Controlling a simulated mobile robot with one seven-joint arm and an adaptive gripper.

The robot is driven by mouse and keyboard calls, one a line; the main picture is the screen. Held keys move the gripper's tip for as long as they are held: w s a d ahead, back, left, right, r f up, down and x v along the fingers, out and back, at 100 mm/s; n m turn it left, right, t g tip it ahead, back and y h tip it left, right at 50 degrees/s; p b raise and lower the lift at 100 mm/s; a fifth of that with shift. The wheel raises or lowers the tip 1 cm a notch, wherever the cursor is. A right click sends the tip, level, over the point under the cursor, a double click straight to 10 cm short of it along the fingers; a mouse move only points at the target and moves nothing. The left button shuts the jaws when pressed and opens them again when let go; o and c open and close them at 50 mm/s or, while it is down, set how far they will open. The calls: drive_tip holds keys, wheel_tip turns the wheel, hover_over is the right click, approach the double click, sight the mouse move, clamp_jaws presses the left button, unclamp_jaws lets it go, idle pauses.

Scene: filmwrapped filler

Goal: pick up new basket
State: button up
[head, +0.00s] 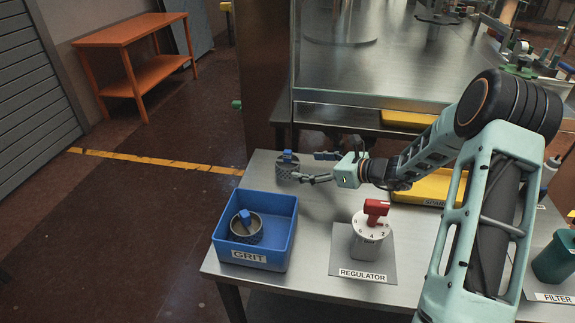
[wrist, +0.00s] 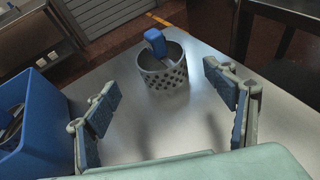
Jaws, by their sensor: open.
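A small grey perforated metal basket (head: 284,173) with a blue grip stands upright on the steel table's far left part. It also shows in the wrist view (wrist: 165,80), ahead of my gripper and roughly between its fingers. My gripper (head: 305,167) is open and empty, with its fingers pointing at this basket; the wrist view shows bare table between the fingers and the basket. A second basket (head: 246,232) with a blue grip sits inside the blue bin labelled GRIT (head: 284,249).
A white regulator with a red handle (head: 375,208) stands on a grey plate at the table's front. A yellow tray (head: 425,190) lies behind it, partly hidden by my arm. A green filter cup (head: 555,258) is at right. The GRIT bin stands left of my gripper in the wrist view.

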sight(288, 165)
drive_tip(key=x, duration=0.8)
drive_tip(key=shift+w+a+f, duration=0.2)
drive_tip(key=shift+w+f, duration=0.05)
drive_tip(key=shift+f, duration=0.1)
drive_tip(key=shift+c, duration=0.2)
drive_tip(key=c, duration=1.3)
